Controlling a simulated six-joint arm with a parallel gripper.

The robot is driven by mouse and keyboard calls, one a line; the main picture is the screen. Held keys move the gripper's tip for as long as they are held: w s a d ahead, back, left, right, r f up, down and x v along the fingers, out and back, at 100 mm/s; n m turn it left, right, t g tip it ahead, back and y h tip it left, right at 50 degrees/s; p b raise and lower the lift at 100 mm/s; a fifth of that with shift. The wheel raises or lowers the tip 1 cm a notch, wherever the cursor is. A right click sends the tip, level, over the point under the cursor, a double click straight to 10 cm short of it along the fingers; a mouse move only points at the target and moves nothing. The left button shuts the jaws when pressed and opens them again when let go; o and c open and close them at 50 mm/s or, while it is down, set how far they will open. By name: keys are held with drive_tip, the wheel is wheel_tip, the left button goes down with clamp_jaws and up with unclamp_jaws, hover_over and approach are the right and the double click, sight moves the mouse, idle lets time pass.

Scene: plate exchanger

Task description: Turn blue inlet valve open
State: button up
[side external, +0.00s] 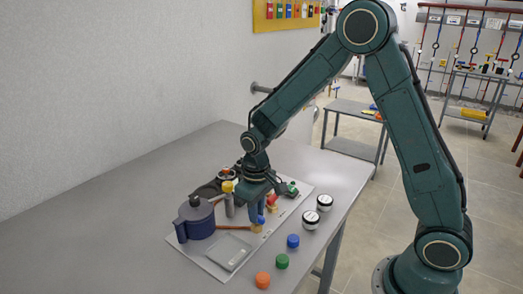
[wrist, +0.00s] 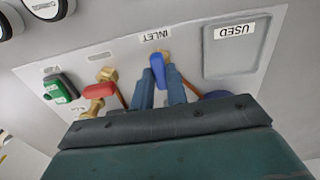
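The blue inlet valve handle (wrist: 158,70) stands beside the INLET label (wrist: 155,37) in the wrist view, on a brass body (wrist: 165,55). My gripper (wrist: 160,82) is over the valve, its two blue-grey fingers apart with the handle between their tips. A gap shows between the fingers; whether either touches the handle, I cannot tell. In the side view my gripper (side external: 260,211) points down at the brass valve (side external: 257,228) and hides most of the handle.
A red-handled valve (wrist: 98,90) and a green part (wrist: 58,88) sit beside it on the pale panel (wrist: 115,60). A dark blue pot-like vessel (side external: 195,222) stands close by. White-topped jars (side external: 310,219) and orange (side external: 262,280), green (side external: 282,261) and blue (side external: 293,241) caps lie along the table edge.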

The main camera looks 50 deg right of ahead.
sight(260, 216)
drive_tip(key=o, duration=0.4)
drive_tip(key=shift+r, duration=0.1)
wheel_tip(260, 216, up, 14)
idle(0.6)
idle(0.4)
drive_tip(key=s+r+t, duration=0.2)
drive_tip(key=s+r, duration=0.1)
drive_tip(key=s, duration=0.7)
drive_tip(key=s+d+r+t, duration=0.1)
drive_tip(key=s+r+t, duration=0.2)
drive_tip(key=s, duration=0.8)
drive_tip(key=shift+s+r+t, duration=0.2)
drive_tip(key=shift+r+t, duration=0.1)
drive_tip(key=shift+r, duration=0.15)
